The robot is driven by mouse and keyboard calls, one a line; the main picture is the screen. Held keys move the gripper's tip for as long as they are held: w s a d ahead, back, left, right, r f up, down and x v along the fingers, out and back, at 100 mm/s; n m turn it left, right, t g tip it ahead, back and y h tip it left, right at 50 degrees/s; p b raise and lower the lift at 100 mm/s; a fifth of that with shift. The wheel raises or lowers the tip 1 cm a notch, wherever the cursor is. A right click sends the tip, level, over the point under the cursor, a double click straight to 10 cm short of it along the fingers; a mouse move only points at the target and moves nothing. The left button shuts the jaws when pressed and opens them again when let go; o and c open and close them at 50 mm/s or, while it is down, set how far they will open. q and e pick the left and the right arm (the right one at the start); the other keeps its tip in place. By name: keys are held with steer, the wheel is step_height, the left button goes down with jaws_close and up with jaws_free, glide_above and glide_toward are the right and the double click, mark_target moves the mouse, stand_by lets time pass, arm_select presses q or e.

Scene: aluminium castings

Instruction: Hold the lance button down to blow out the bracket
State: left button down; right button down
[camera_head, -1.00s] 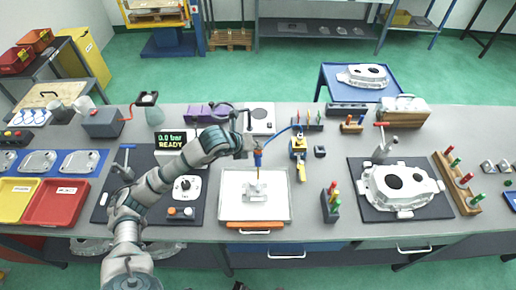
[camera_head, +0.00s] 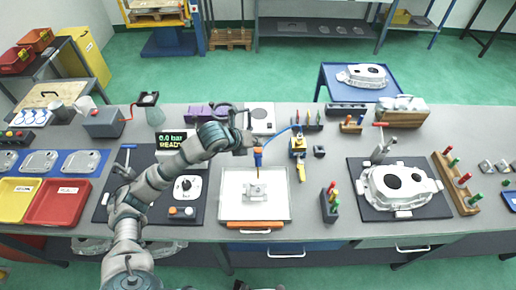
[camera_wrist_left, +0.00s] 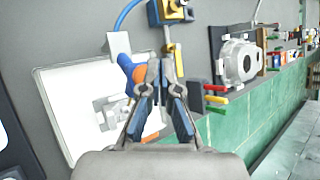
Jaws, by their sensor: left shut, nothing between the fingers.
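The air lance (camera_head: 258,160), orange and blue with a thin nozzle, stands upright over the white tray (camera_head: 228,208). The light grey bracket (camera_head: 262,189) lies on the tray below the nozzle. My left gripper (camera_head: 250,143) is at the lance's upper end, its fingers shut with nothing between them. In the left wrist view the shut fingers (camera_wrist_left: 165,75) are right beside the lance's orange and blue body (camera_wrist_left: 132,70) and partly cover it. The bracket (camera_wrist_left: 112,112) shows behind them. The lance button is hidden or too small to tell. My right gripper is not in view.
A black display (camera_head: 172,140) reads 0.0 bar READY. A blue hose (camera_head: 280,134) runs from the lance to a yellow and blue stand (camera_head: 298,150). A large casting (camera_head: 400,187) lies on a dark mat to the right. Red and yellow trays lie at the left.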

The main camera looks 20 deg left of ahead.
mark_target(257, 150)
arm_select(q)
steer(key=shift+r, duration=0.1)
steer(key=shift+r+p, duration=1.45)
steer(key=shift+r, duration=1)
